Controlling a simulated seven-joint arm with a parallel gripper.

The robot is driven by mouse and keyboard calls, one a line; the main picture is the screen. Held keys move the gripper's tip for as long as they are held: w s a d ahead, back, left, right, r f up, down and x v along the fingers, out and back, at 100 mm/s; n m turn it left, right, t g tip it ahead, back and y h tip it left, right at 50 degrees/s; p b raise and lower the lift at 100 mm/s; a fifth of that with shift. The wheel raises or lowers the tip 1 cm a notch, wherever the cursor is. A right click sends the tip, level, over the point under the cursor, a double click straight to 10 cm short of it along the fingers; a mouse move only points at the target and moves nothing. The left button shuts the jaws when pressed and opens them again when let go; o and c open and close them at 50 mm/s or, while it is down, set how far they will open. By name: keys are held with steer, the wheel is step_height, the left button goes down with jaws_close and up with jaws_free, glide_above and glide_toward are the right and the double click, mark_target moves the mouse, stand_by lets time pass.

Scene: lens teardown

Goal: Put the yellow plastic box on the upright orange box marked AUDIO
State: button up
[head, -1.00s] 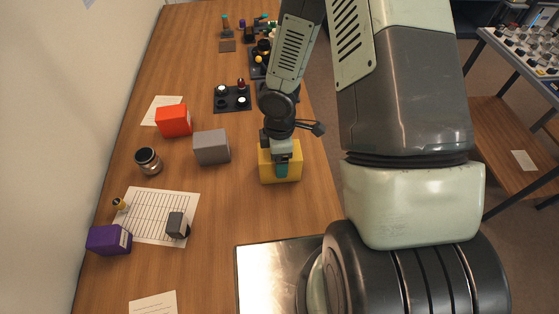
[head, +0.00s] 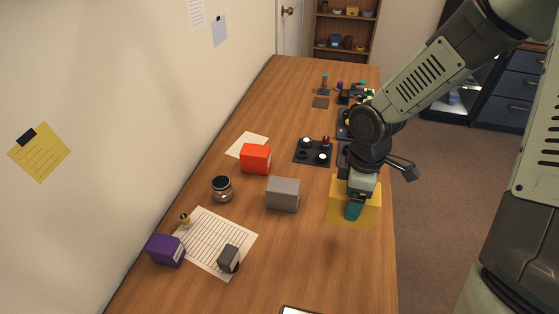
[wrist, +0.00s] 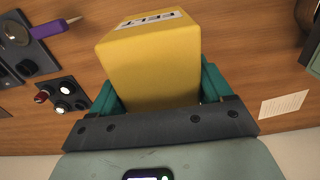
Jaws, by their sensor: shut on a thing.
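The yellow box (head: 340,215) is in my gripper (head: 355,205), near the right edge of the table, and looks raised above the wood. In the wrist view the yellow box (wrist: 152,62) fills the space between the teal fingers (wrist: 158,92), which press on its two sides. A white label on its far face seems to read FELT. The orange-red box (head: 256,158) stands on the table to the left of and beyond my gripper, with nothing on top. A pale label shows at its right side, too small to read. It is not visible in the wrist view.
A grey box (head: 283,194) stands between the yellow and orange boxes. A jar (head: 222,188), a purple box (head: 166,250), a ruled sheet (head: 205,238) and a small dark box (head: 229,258) are on the left. A black tray (head: 313,152) with small parts lies behind.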

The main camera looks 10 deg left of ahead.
steer(key=w+a+r, duration=0.4)
steer(key=w+a, duration=0.9)
steer(key=w, duration=0.2)
steer(key=w+a+r, duration=0.2)
steer(key=a, duration=0.5)
steer(key=w+a+r, duration=0.2)
steer(key=a, duration=0.5)
glide_above(264, 151)
step_height(264, 151, down, 9)
steer(key=shift+f, duration=0.15)
steer(key=o, duration=1.1)
steer(key=shift+f, duration=0.15)
steer(key=shift+o, duration=0.2)
